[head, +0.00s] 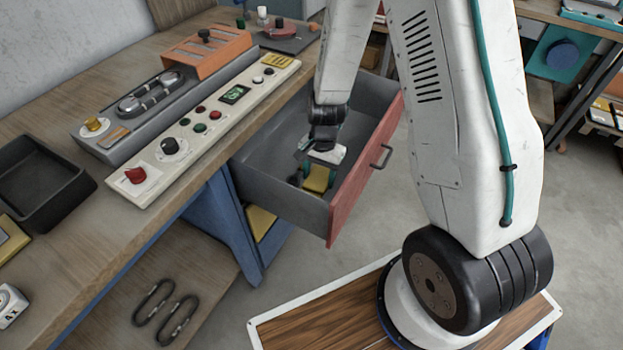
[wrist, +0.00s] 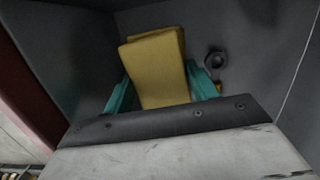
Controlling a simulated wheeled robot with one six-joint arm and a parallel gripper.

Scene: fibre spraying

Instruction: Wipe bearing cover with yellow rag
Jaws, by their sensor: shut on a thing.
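The yellow rag (head: 317,178) is a folded yellow pad inside the open drawer. In the wrist view the yellow rag (wrist: 158,70) stands up between the two teal fingers of my gripper (wrist: 163,90). My gripper (head: 319,172) reaches down into the drawer in the head view and is shut on the rag. The gripper body and fingers partly hide the rag's lower part. A dark ring-shaped part (wrist: 215,62) lies on the drawer floor beside the right finger; I cannot tell whether it is the bearing cover.
The grey drawer with a red front (head: 366,172) stands open under the workbench (head: 60,120), its walls close around my gripper. A control panel (head: 200,130), an orange block (head: 206,50) and a black tray (head: 40,185) are on the bench.

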